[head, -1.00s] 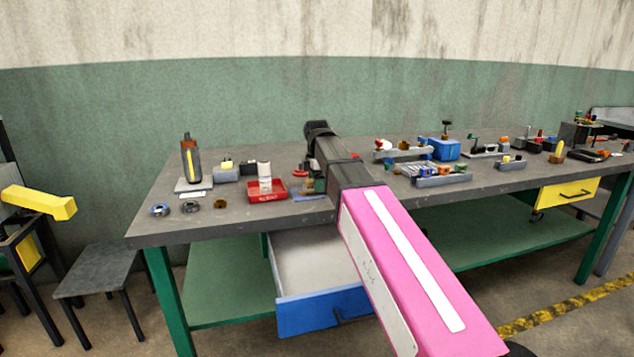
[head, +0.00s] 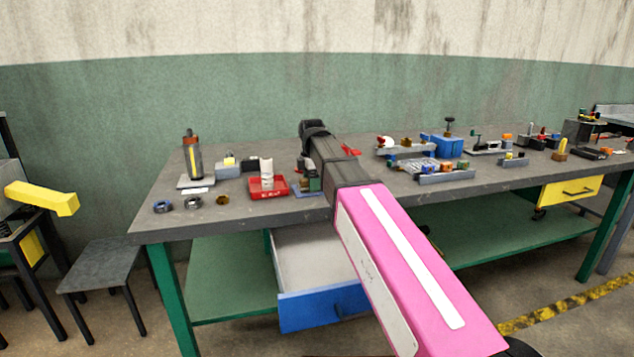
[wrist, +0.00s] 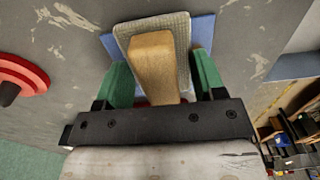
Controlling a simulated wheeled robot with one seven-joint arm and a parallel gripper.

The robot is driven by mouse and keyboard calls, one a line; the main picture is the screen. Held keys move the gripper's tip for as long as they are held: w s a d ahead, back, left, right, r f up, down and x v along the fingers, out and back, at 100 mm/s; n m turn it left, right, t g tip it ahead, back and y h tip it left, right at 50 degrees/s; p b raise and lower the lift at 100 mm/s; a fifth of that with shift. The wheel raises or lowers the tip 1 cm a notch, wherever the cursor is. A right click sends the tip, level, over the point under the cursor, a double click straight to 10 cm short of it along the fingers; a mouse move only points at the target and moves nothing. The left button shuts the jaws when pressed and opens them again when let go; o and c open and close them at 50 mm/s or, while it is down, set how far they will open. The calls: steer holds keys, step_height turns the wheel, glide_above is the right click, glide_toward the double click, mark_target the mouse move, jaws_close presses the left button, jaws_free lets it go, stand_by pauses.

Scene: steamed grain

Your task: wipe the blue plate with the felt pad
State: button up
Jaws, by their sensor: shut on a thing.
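My gripper (wrist: 162,62) has green fingers on either side of the tan block handle of the felt pad (wrist: 184,36), shut on it. The pad's grey woven base lies over the blue plate (wrist: 204,30), whose blue edges show on both sides. I cannot tell for sure if the pad presses on the plate. In the head view the plate (head: 298,192) shows as a small blue strip beside the red tray, and my gripper (head: 313,184) is mostly hidden by my arm.
A red tray (head: 268,194) with a white cylinder stands just left of the plate. A bottle (head: 192,158) and several rings are further left. A blue bin (head: 442,147) and racks stand to the right. A blue-fronted drawer (head: 310,311) hangs open below the bench.

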mark_target(297, 190)
steer(key=shift+s+a, duration=0.25)
steer(key=shift+a, duration=0.7)
steer(key=shift+s+a, duration=0.25)
steer(key=shift+a, duration=0.65)
steer(key=shift+s+a+f, duration=0.1)
steer(key=shift+s+a, duration=0.1)
steer(key=shift+a, duration=0.35)
steer(key=shift+c, duration=0.6)
steer(key=shift+a, duration=0.15)
steer(key=shift+c, duration=1.1)
